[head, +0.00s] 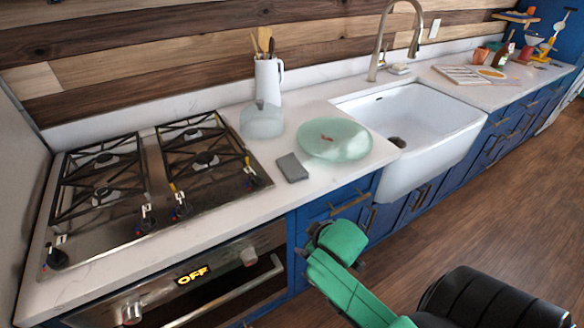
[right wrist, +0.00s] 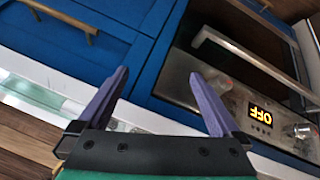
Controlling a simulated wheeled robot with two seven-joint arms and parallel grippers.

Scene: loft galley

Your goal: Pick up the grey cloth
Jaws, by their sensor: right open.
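The grey cloth (head: 292,168) appears in the head view as a small, flat grey rectangle on the white counter, between the stove and the green glass dish. I cannot make it out in the right wrist view. My right gripper (head: 318,230) is in front of the blue cabinets, nearer to me than the counter edge and apart from the cloth. In the right wrist view its two purple fingers (right wrist: 160,78) are spread, with nothing between them. My left gripper is not in view.
The green glass dish (head: 334,139) sits just right of the cloth, with a glass cover (head: 262,120) and white utensil jug (head: 269,82) behind. The gas stove (head: 150,185) is on the left, the white sink (head: 430,150) on the right. An oven handle (head: 225,300) sticks out below.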

